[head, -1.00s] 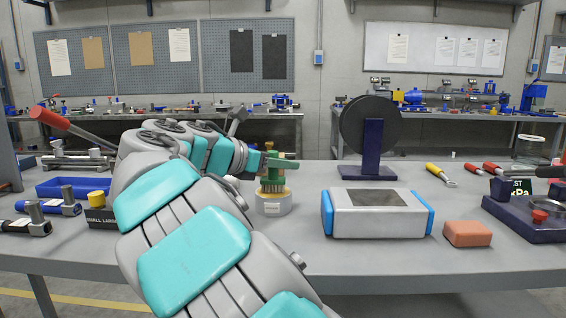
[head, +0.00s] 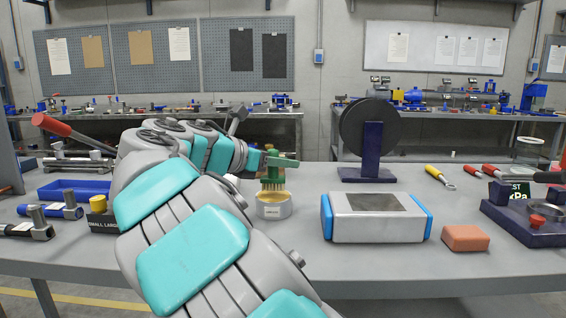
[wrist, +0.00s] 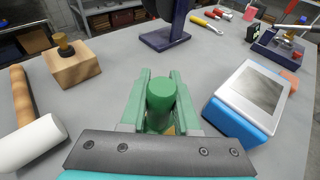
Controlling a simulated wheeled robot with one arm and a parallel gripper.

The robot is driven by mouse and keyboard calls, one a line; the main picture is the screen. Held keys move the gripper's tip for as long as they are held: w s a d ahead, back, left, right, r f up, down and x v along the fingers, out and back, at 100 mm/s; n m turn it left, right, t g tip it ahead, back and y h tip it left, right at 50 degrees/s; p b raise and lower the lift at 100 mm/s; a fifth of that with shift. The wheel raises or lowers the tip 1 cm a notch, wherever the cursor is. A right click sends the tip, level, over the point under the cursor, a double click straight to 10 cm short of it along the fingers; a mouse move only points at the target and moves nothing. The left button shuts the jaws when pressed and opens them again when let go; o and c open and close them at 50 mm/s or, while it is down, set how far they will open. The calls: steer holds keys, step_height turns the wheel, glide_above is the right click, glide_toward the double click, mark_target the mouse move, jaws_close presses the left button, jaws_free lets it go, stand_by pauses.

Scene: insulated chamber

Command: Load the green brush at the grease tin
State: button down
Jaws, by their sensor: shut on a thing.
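The green brush (head: 272,178) hangs upright with its bristles down, right over the grease tin (head: 273,210). The tin is a short pale round can with yellowish grease at its open top. The bristle tips are at or just above the tin's rim; I cannot tell whether they touch the grease. My gripper (head: 282,161) is shut on the brush's handle. In the wrist view, the round green handle top (wrist: 161,93) stands between the two green fingers. The tin is almost wholly hidden there by the gripper.
A silver box with blue ends (head: 376,216) stands right of the tin, an orange block (head: 465,238) beyond it. A dark disc on a stand (head: 369,130) is behind. A wooden block (wrist: 72,64) and a white-headed mallet (wrist: 32,142) show in the wrist view.

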step_height(320, 180, up, 6)
steer(key=shift+f, duration=0.25)
stand_by(0.4)
stand_by(0.5)
